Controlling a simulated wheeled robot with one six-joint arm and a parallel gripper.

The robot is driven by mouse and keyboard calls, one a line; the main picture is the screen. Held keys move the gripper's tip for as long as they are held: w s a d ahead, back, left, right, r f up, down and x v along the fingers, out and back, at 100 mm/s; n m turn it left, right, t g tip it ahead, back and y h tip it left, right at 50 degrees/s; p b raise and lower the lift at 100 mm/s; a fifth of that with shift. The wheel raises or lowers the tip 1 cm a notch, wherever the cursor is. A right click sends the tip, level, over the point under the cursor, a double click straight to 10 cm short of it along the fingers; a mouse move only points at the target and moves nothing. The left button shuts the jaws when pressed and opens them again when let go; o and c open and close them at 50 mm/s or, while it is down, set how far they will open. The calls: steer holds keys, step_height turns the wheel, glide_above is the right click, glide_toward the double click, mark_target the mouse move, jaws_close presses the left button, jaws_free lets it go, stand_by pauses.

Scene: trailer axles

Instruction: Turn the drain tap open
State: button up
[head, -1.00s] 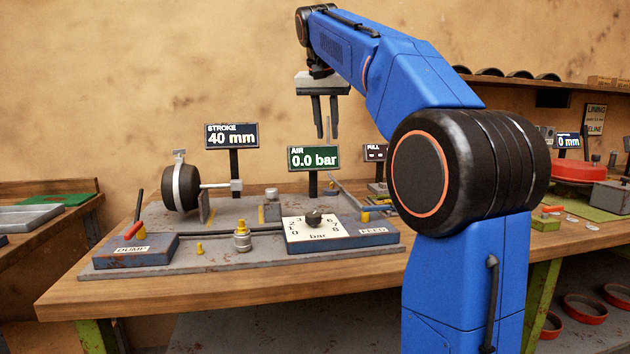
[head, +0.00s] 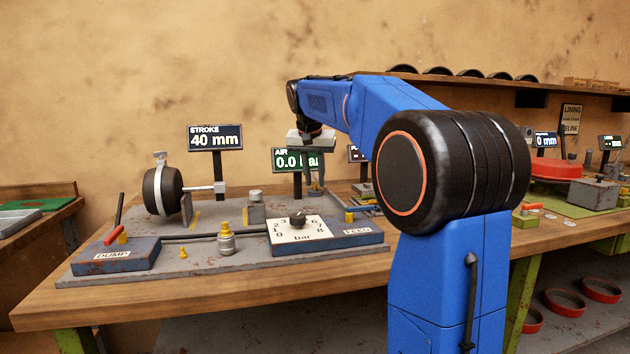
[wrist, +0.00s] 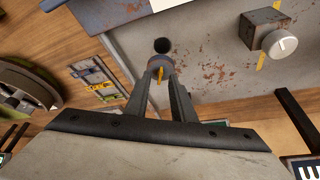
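My gripper (head: 315,184) points down at the back of the grey plate (head: 215,262), in front of the air display (head: 283,160). In the wrist view its two fingers (wrist: 161,80) are apart. Gaps show on both sides of the handle, and I see no clear contact. A black round spot (wrist: 162,45) lies just past it. In the head view the fitting is mostly hidden by the fingers.
The blue gauge box with its dial (head: 298,228) stands in front of my gripper. The dump box with a red lever (head: 115,255) is at left. The stroke display (head: 215,138) reads 40 mm. A black brake chamber (head: 162,190) stands behind.

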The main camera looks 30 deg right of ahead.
steer(key=shift+w+d+f, duration=0.1)
steer(key=shift+d+f, duration=0.05)
steer(key=shift+f, duration=0.35)
jaws_close()
steer(key=shift+d+n+t+y, duration=0.1)
steer(key=shift+n+t+y, duration=0.25)
steer(key=shift+n, duration=1)
steer(key=shift+d+n+t+y, duration=0.15)
steer(key=shift+n+y, duration=0.4)
steer(key=shift+n, duration=0.8)
steer(key=shift+a, duration=0.1)
